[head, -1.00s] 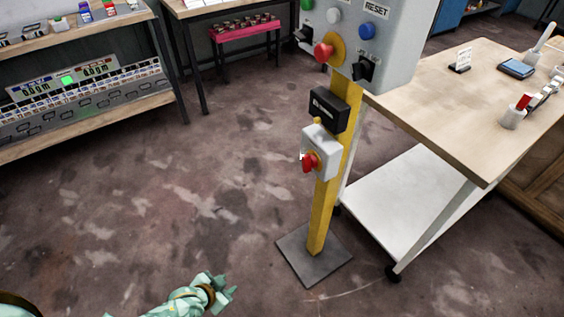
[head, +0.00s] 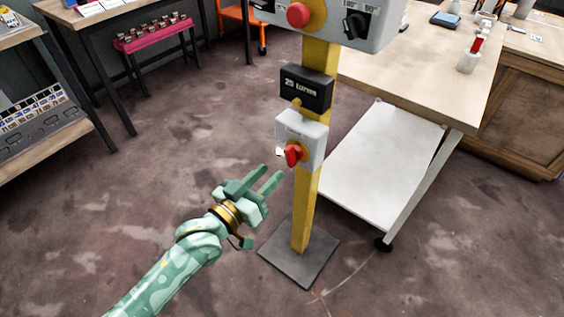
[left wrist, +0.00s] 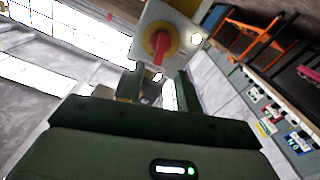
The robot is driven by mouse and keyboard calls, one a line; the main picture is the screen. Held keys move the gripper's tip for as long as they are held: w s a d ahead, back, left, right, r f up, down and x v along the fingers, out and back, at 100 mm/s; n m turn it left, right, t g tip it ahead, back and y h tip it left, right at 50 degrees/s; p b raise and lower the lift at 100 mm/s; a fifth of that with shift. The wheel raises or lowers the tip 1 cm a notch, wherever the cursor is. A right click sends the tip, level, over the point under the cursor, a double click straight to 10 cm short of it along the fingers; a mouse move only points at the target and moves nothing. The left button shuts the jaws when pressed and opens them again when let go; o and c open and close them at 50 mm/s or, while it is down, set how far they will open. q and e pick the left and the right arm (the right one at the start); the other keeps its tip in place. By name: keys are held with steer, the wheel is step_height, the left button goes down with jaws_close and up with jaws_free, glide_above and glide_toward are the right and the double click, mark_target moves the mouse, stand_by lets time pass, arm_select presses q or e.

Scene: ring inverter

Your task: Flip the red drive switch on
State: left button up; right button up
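The red drive switch (head: 293,154) is a red rotary handle on a yellow disc, on a light grey box (head: 313,131) fixed to a yellow post (head: 306,204). In the left wrist view the red handle (left wrist: 159,47) is ahead of the fingers, near the top centre. My left gripper (head: 270,179) is open and empty, just below and to the left of the switch in the head view, and apart from it. My right gripper is in neither view.
A black label block (head: 306,90) sits above the switch box. Higher is a grey panel with a red mushroom button (head: 299,14) and a black knob (head: 356,25). A wooden-topped table (head: 420,85) stands right of the post.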

mark_target(288, 158)
arm_select(q)
steer(key=x, duration=0.1)
steer(key=b+x, duration=0.1)
steer(key=x, duration=0.3)
steer(key=shift+w+d+f+b, duration=0.1)
steer(key=shift+f+b, duration=0.15)
steer(key=shift+b, duration=0.15)
steer(key=shift+w+d+r, duration=0.25)
steer(key=shift+w+d, duration=0.1)
steer(key=shift+w, duration=0.15)
jaws_close()
steer(key=shift+r+m+p, duration=0.4)
steer(key=shift+m+p, duration=0.2)
steer(key=shift+s+d+m+p, duration=0.1)
steer(key=shift+m+p, duration=0.3)
steer(key=shift+m, duration=0.2)
steer(key=shift+f+m, duration=0.2)
steer(key=shift+m, duration=0.2)
steer(key=shift+f, duration=0.2)
